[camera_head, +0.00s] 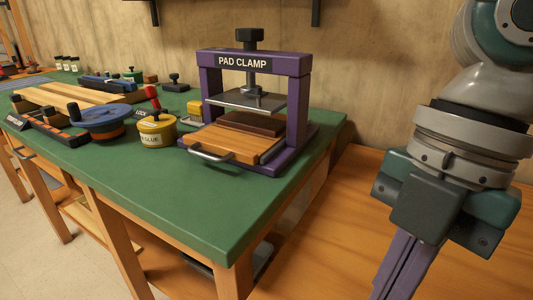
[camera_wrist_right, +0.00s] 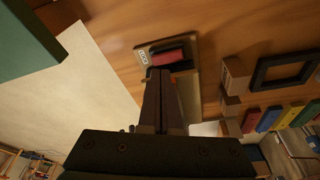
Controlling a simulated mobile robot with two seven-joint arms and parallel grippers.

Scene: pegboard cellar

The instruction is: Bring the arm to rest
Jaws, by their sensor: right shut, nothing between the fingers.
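My right arm (camera_head: 478,140) comes in from the upper right in the head view and hangs downward over the wooden surface to the right of the green bench. My right gripper (camera_head: 402,270) points down, with its fingertips cut off by the bottom edge. It also shows in the wrist view (camera_wrist_right: 162,78), where its two dark fingers lie together with nothing between them. It is apart from the bench and the purple clamp. My left gripper is in neither view.
A purple pad clamp (camera_head: 212,82) stands on the green bench (camera_head: 185,215), with a yellow glue pot (camera_head: 157,138) beside it. The wrist view shows a tray (camera_wrist_right: 145,45) with a red block (camera_wrist_right: 168,57), a black frame (camera_wrist_right: 262,72) and several coloured blocks (camera_wrist_right: 268,118).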

